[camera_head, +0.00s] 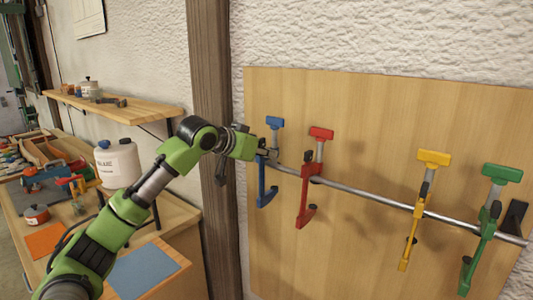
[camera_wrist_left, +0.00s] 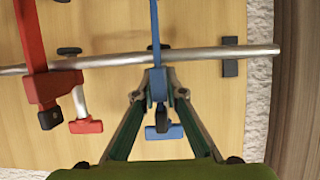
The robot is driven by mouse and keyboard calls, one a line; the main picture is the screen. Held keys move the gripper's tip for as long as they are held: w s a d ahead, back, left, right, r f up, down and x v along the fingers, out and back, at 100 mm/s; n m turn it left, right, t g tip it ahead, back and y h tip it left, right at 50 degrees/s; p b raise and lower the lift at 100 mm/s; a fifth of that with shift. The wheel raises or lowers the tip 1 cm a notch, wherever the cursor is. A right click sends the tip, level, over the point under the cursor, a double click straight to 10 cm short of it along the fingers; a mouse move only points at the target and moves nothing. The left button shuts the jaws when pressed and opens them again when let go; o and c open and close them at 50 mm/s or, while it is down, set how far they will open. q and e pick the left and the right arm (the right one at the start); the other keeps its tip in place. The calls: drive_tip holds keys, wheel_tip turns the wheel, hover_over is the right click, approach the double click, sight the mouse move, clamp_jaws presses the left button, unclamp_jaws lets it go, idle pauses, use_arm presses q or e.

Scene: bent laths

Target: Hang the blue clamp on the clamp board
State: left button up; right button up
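The blue clamp (camera_head: 264,190) is upright in front of the left part of the clamp board (camera_head: 350,95), at the metal rail (camera_head: 365,194). Its T-shaped handle is at the top and its jaw at the bottom. My left gripper (camera_head: 266,154) is at its upper part. In the left wrist view the two fingers of my left gripper (camera_wrist_left: 153,72) close in from both sides on the blue clamp (camera_wrist_left: 157,88). Its bar crosses the rail (camera_wrist_left: 200,54) there. I cannot tell whether the rail bears the clamp. My right gripper is not in view.
A red clamp (camera_head: 305,190) hangs close to the right of the blue one. A yellow clamp (camera_head: 416,220) and a green clamp (camera_head: 487,230) hang farther right. A wooden post (camera_head: 212,60) stands left of the board. A shelf (camera_head: 120,110) and a cluttered workbench (camera_head: 185,215) lie left.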

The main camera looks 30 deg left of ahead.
use_arm(q)
drive_tip(key=o, duration=0.5)
drive_tip(key=shift+r, duration=0.1)
drive_tip(key=shift+s, duration=0.1)
drive_tip(key=shift+v, duration=5.95)
